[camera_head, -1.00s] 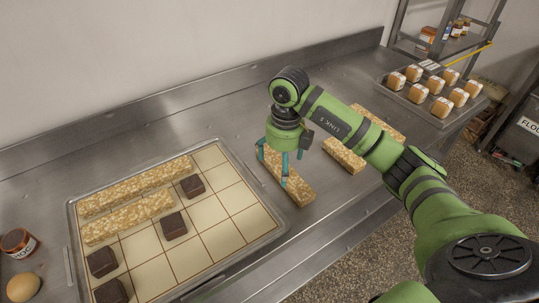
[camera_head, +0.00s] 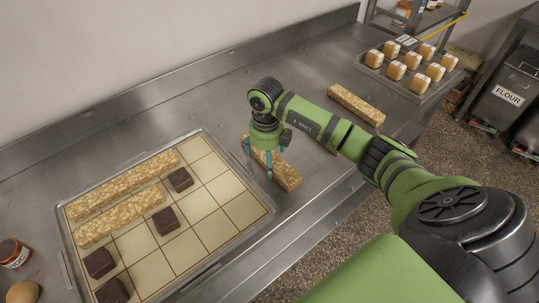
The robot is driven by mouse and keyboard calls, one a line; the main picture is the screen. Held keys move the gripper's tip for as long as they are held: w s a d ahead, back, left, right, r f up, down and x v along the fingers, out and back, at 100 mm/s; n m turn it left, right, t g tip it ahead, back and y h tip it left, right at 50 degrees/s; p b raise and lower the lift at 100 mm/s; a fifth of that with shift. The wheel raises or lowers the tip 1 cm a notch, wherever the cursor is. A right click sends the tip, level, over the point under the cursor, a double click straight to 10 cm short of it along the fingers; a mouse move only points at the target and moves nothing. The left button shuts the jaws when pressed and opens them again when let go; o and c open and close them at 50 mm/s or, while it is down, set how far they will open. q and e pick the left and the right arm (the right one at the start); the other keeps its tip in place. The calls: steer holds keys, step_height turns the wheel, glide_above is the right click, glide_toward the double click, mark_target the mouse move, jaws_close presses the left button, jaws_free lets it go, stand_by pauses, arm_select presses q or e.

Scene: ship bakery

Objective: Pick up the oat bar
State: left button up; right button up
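An oat bar (camera_head: 287,176) lies on the steel counter to the right of the gridded tray. My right gripper (camera_head: 258,160) points down over this bar, with its teal fingers spread on either side of the bar's upper part. I see no sign that the fingers are closed on it. Another oat bar (camera_head: 357,103) lies farther right on the counter. Part of one more bar shows behind my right forearm. Two long oat bars, an upper one (camera_head: 122,185) and a lower one (camera_head: 119,216), lie on the tray. My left gripper is not in view.
The gridded tray (camera_head: 262,193) also holds several dark brown squares, one of them near the centre (camera_head: 166,222). A jar (camera_head: 13,253) and a round tan item (camera_head: 22,292) stand at the left. A tray of small packaged loaves (camera_head: 413,101) sits at the back right.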

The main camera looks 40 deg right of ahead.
steer(key=c, duration=1.4)
